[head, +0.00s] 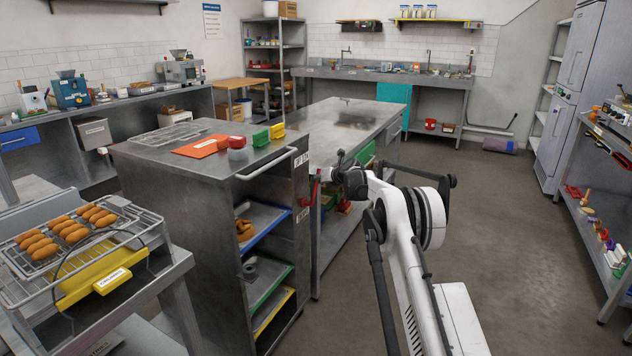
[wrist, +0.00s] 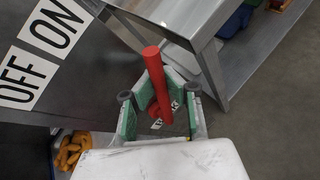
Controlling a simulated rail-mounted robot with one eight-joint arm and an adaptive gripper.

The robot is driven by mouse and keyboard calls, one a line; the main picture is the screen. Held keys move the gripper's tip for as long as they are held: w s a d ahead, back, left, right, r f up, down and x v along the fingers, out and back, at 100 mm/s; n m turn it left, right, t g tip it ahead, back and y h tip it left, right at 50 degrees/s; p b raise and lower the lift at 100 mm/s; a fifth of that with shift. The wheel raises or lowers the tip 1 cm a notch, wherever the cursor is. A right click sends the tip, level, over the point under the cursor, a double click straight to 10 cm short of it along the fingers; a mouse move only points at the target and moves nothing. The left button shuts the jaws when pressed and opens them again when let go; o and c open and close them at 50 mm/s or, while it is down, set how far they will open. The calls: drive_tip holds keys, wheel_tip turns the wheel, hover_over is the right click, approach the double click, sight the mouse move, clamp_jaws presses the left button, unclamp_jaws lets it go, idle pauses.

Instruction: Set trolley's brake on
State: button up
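The trolley (head: 190,200) is a grey metal cabinet with open shelves, left of my arm in the head view. Its red brake lever (head: 314,188) sticks out at its right side, partly hidden by my gripper. In the wrist view the lever (wrist: 155,72) stands between the green-padded fingers of my gripper (wrist: 160,92). The fingers look apart, one on each side of the lever; whether either touches it I cannot tell. The ON label (wrist: 57,27) and OFF label (wrist: 27,79) are on the dark panel to the left. A small label by the lever's base is partly covered.
A long steel table (head: 345,120) stands close behind the trolley. The trolley top holds an orange board (head: 202,146) and a wire rack. A pastry stand (head: 90,250) is at the front left. The floor (head: 500,220) to the right is clear.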

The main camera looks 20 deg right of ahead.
drive_tip(key=o, duration=0.6)
drive_tip(key=v, duration=1.2)
